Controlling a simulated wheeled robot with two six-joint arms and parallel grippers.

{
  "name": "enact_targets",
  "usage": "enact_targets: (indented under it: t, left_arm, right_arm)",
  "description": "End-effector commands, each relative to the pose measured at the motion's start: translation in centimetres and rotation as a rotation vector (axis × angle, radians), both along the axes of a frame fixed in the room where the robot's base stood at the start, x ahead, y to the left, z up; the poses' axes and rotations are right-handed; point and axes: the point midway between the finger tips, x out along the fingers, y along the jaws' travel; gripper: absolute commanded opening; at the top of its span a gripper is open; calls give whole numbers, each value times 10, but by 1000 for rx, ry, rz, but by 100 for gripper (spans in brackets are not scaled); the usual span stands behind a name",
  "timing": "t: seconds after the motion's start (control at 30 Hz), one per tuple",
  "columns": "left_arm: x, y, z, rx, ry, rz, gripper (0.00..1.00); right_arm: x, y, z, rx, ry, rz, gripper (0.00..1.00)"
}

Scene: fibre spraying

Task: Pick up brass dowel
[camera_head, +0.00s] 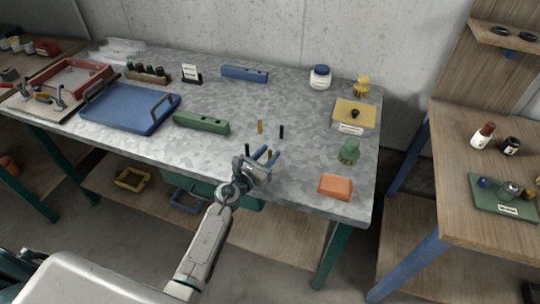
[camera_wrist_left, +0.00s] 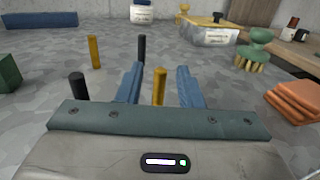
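My left gripper (camera_head: 267,153) is low over the grey table, with its two blue fingers open and pointing away from me. In the left wrist view the left gripper (camera_wrist_left: 159,70) has an upright brass dowel (camera_wrist_left: 160,88) between its fingers, with a gap on both sides. A second brass dowel (camera_head: 260,127) stands upright farther back; it also shows in the left wrist view (camera_wrist_left: 95,52). One black dowel (camera_head: 281,132) stands behind the gripper and another black dowel (camera_wrist_left: 77,87) stands left of it. The dowels' lower ends near the gripper are partly hidden. My right gripper is not in view.
A green block (camera_head: 201,123) lies left of the dowels, and a blue tray (camera_head: 130,122) stands beyond it. A green-handled brush (camera_head: 349,152) and orange pads (camera_head: 336,187) are on the right.

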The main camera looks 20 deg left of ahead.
Motion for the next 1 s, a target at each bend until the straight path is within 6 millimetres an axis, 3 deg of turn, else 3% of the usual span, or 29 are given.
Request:
enact_targets:
  t: [0.1, 0.37, 0.53, 0.57, 1.0]
  left_arm:
    - [12, -4, 0, -3, 1, 0, 33]
    - [13, -4, 0, -1, 0, 0, 33]
    - [13, -4, 0, -1, 0, 0, 2]
    - [13, -4, 0, -1, 0, 0, 0]
    - [13, -4, 6, 0, 0, 0, 0]
  right_arm:
    - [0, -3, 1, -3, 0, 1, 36]
    - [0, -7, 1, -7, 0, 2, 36]
    - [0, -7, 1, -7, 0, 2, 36]
    - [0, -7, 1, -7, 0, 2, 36]
    - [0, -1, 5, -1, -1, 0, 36]
